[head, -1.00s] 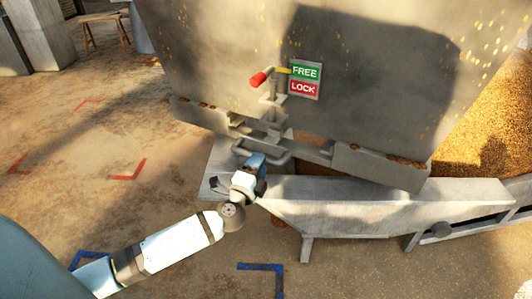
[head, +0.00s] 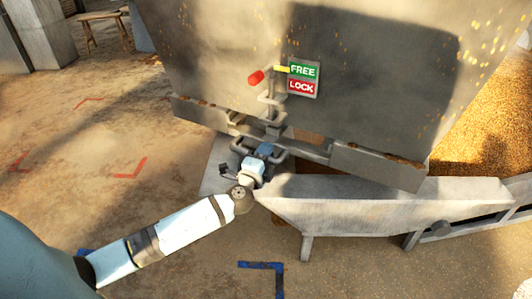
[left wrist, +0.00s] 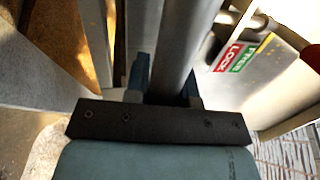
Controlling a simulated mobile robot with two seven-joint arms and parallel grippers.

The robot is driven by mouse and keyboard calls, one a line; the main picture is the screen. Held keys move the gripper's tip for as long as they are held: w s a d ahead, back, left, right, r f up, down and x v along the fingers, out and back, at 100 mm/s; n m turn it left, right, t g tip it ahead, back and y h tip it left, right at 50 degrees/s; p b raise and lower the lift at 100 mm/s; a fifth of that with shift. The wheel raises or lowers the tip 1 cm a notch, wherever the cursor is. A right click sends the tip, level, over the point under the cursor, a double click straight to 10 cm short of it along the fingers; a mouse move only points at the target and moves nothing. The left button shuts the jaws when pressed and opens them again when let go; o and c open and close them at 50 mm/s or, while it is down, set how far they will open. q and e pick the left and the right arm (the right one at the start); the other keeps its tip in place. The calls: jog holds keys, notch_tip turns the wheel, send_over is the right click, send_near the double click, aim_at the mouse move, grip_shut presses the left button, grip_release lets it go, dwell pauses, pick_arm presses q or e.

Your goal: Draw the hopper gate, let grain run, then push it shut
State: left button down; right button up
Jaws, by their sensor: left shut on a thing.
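The large grey hopper (head: 230,60) fills the upper middle of the head view. The gate's grey bar handle (head: 240,147) projects at its lower front; the bar runs up the middle of the left wrist view (left wrist: 182,45). My left gripper (head: 264,152) is shut on this handle; its fingertips (left wrist: 165,85) are on either side of the bar. A red-ended latch lever (head: 256,77) has its yellow pointer (head: 282,69) beside the green FREE field of the sign (head: 303,78), above the red LOCK field. My right gripper is out of view.
A grey metal trough (head: 370,215) stands on legs below the hopper and runs right. Golden grain (head: 480,130) lies behind it at right. Red and blue corner marks (head: 262,266) are on the floor. The floor at left is open, with a wooden trestle (head: 103,30) far back.

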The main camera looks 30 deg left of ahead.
pick_arm(q)
jog(key=r+b+v, duration=0.1)
jog(key=v, duration=0.6)
jog(key=shift+s, duration=0.15)
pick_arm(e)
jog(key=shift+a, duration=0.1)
pick_arm(q)
jog(key=shift+r, duration=0.15)
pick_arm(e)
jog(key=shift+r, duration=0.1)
pick_arm(q)
jog(key=c, duration=1)
grip_release()
jog(key=shift+o, duration=0.2)
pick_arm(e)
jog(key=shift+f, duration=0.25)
